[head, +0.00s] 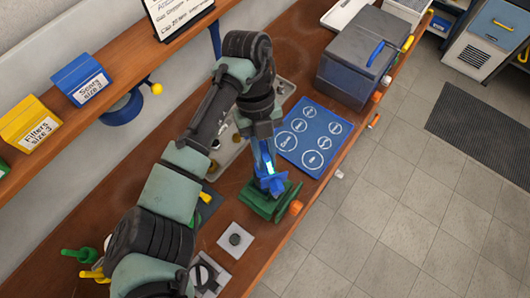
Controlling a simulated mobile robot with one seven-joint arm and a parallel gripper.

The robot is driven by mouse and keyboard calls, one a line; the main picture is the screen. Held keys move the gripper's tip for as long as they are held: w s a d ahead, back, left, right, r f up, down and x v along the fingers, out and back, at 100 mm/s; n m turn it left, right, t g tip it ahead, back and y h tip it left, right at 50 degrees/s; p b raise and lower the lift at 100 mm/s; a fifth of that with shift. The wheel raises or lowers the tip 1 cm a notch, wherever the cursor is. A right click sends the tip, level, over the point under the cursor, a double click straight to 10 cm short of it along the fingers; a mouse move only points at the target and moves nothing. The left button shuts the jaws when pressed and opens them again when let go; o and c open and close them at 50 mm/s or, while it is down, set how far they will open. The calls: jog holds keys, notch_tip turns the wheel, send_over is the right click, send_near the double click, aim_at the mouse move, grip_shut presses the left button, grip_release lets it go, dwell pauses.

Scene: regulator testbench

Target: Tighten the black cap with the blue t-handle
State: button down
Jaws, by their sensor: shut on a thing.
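My gripper (268,168) points down over a green fixture (264,206) at the front edge of the wooden bench. It is shut on a blue piece, which looks like the blue t-handle (273,184); the grip itself is small and partly hidden by my arm. The blue piece stands directly above the fixture, and I cannot tell whether it touches what is in it. I cannot make out a black cap under the blue piece. A dark round part (235,239) sits on a light square plate nearer to me, apart from the gripper.
A blue mat with white circles (312,130) lies right of my gripper. A grey box (358,60) stands farther along the bench. An orange knob (295,207) is beside the fixture. Blue (82,78) and yellow (30,122) bins sit on the shelf. Tiled floor is open at right.

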jog(key=shift+r+p, duration=0.7)
jog(key=shift+r, duration=0.05)
notch_tip(320, 180, up, 5)
jog(key=p, duration=0.5)
jog(key=shift+f, duration=0.1)
